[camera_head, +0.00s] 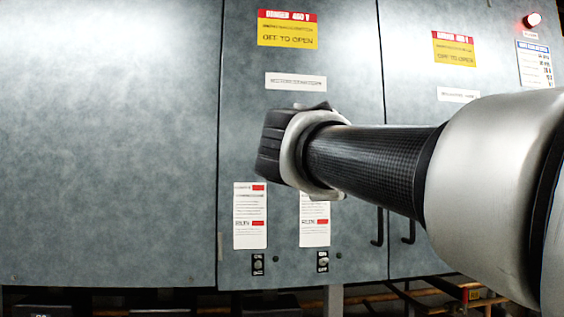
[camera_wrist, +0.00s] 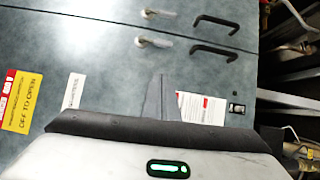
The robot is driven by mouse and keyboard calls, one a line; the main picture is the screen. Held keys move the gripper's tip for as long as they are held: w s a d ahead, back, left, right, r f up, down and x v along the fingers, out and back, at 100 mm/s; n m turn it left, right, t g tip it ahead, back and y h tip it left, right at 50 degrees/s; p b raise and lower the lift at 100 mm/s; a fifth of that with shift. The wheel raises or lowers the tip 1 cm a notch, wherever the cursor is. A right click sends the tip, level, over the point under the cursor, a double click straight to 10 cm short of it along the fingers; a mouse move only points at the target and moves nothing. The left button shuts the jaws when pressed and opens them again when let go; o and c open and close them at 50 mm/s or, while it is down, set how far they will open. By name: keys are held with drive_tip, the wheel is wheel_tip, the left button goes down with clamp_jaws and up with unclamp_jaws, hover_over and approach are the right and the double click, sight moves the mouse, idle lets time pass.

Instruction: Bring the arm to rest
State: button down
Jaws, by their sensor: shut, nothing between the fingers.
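My arm (camera_head: 370,165) reaches in from the right in the head view and stretches across the front of a grey cabinet (camera_head: 110,150). Its dark end stands in front of the middle panel, between a white nameplate and two paper tags. The fingers are not clearly seen there. In the wrist view my gripper (camera_wrist: 162,82) shows as a grey pointed finger shape rising from a dark bar, shut and empty. It is seen against the cabinet face, beside a paper tag (camera_wrist: 201,108). I cannot tell how far it is from the panel.
Yellow-and-red warning labels (camera_head: 287,29) mark the doors. Two small switches (camera_head: 258,264) (camera_head: 322,262) sit below the tags. Black handles (camera_head: 377,227) stick out behind my arm. A red lamp (camera_head: 531,20) glows at upper right. Pipes (camera_head: 400,298) run beneath the cabinet.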

drive_tip(key=s+d+f+m+g+y, duration=0.25)
drive_tip(key=s+f, duration=0.25)
drive_tip(key=f, duration=0.6)
drive_tip(key=s+d+f+m+g+y, duration=0.1)
drive_tip(key=s+f+m+g, duration=0.3)
drive_tip(key=f, duration=0.6)
drive_tip(key=s+d+f+m+g+y, duration=0.1)
drive_tip(key=s+d+f+m+g, duration=0.15)
drive_tip(key=s+f, duration=0.65)
drive_tip(key=s+a+f+m+g+y, duration=0.1)
drive_tip(key=s+a+f+m+y, duration=0.15)
drive_tip(key=f, duration=0.35)
drive_tip(key=s+a+f+m+g+y, duration=0.1)
drive_tip(key=s+a+f, duration=0.15)
drive_tip(key=f, duration=0.35)
wheel_tip(320, 180, up, 24)
drive_tip(key=s+p, duration=0.1)
drive_tip(key=p, duration=2.3)
drive_tip(key=shift+a+f+m+p, duration=0.2)
drive_tip(key=shift+m+p, duration=0.15)
